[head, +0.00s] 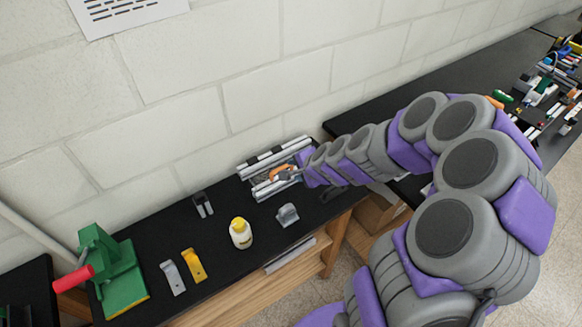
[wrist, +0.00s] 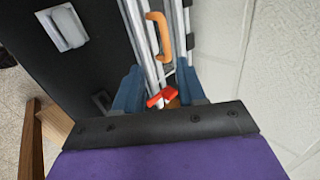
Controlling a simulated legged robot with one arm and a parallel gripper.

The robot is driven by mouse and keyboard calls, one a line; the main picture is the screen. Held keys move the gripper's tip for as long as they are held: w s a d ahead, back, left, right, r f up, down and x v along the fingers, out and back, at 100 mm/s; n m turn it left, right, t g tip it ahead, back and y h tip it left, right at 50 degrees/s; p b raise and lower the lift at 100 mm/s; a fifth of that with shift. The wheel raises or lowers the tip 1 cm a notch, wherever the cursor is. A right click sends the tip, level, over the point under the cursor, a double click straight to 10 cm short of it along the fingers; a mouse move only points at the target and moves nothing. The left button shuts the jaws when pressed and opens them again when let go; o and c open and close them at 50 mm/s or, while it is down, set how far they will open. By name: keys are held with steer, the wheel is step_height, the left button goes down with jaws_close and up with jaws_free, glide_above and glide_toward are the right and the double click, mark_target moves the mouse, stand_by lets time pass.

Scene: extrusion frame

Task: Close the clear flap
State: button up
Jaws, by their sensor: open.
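The metal extrusion frame (head: 262,163) lies on the black table against the wall, and its rails (wrist: 135,20) run up the wrist view. An orange handle (head: 280,173) is on it, and it also shows in the wrist view (wrist: 162,38). The clear flap itself is hard to make out against the rails, so I cannot tell its angle. My gripper (wrist: 158,72) is open, its two blue fingers apart on either side of the rails. The handle lies beyond the fingertips. A small red part (wrist: 160,97) shows between the fingers. My purple wrist hides the frame's right end in the head view.
A grey block (head: 287,214) stands in front of the frame. A yellow-capped bottle (head: 240,234), a dark clip (head: 202,204), grey and yellow brackets (head: 193,265) and a green press (head: 115,268) are to the left. The wall is close behind.

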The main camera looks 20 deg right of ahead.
steer(key=p+v, duration=0.1)
steer(key=v, duration=0.6)
stand_by(0.4)
steer(key=s+a+r+n+g, duration=0.25)
steer(key=s+a+n, duration=0.2)
steer(key=s, duration=0.25)
steer(key=s+a+r+n+g, duration=0.2)
steer(key=s+a+n+g, duration=0.15)
steer(key=s+n, duration=0.2)
steer(key=s+d+r+n+g+h, duration=0.1)
steer(key=s+r+n+g, duration=0.1)
steer(key=s, duration=0.7)
steer(key=s+d+r+n+g+h, duration=0.1)
steer(key=s+r+n, duration=0.1)
steer(key=s, duration=0.8)
steer(key=shift+d+n+g+h, duration=0.2)
steer(key=shift+n+g+h, duration=0.1)
steer(key=shift+g, duration=0.1)
steer(key=shift+w+a+r, duration=0.1)
steer(key=shift+r, duration=0.05)
steer(key=shift+c, duration=0.2)
